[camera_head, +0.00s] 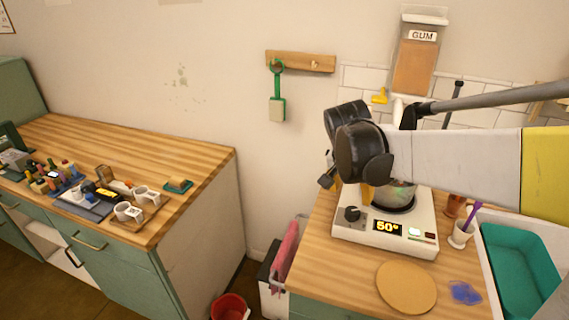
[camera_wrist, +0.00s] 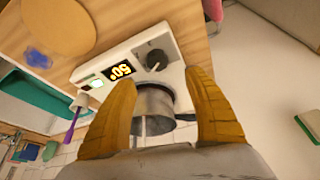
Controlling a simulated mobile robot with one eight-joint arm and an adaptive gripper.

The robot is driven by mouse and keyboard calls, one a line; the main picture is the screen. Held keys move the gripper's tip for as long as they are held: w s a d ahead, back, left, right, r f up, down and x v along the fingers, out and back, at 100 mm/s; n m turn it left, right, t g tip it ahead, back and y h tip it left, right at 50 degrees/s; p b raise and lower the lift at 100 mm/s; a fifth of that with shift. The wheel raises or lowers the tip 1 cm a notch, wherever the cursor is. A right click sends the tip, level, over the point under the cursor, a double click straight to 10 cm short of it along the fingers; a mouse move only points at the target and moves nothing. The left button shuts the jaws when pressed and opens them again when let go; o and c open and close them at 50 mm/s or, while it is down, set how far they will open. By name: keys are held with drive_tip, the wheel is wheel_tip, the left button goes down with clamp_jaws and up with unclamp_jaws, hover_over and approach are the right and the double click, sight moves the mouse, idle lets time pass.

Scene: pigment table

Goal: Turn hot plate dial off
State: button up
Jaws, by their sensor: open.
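The white hot plate (camera_head: 385,238) stands on the right wooden counter, with a lit display (camera_head: 387,228) reading 50°. Its black dial (camera_head: 352,213) is on the front left and shows clear of the gripper. In the wrist view the dial (camera_wrist: 156,60) lies beyond the fingertips, beside the display (camera_wrist: 118,72). A metal pot (camera_wrist: 153,108) sits on the plate and shows between my fingers. My gripper (camera_wrist: 165,82) is open, with its yellow fingers apart and empty above the hot plate. In the head view my arm hides most of the gripper and part of the pot.
A round cork mat (camera_head: 406,287) and a blue spill (camera_head: 465,292) lie in front of the hot plate. A white cup with a purple tool (camera_head: 461,234) and a teal basin (camera_head: 517,262) are at right. A gap separates the left counter (camera_head: 200,150).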

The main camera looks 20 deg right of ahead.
sight(353, 211)
drive_tip(key=b+x, duration=0.2)
drive_tip(key=x, duration=0.3)
drive_tip(key=b+x, duration=0.2)
drive_tip(key=x, duration=0.3)
drive_tip(key=shift+s+d+f, duration=0.1)
drive_tip(key=shift+s+d, duration=0.1)
drive_tip(key=shift+s, duration=0.05)
drive_tip(key=c, duration=1.2)
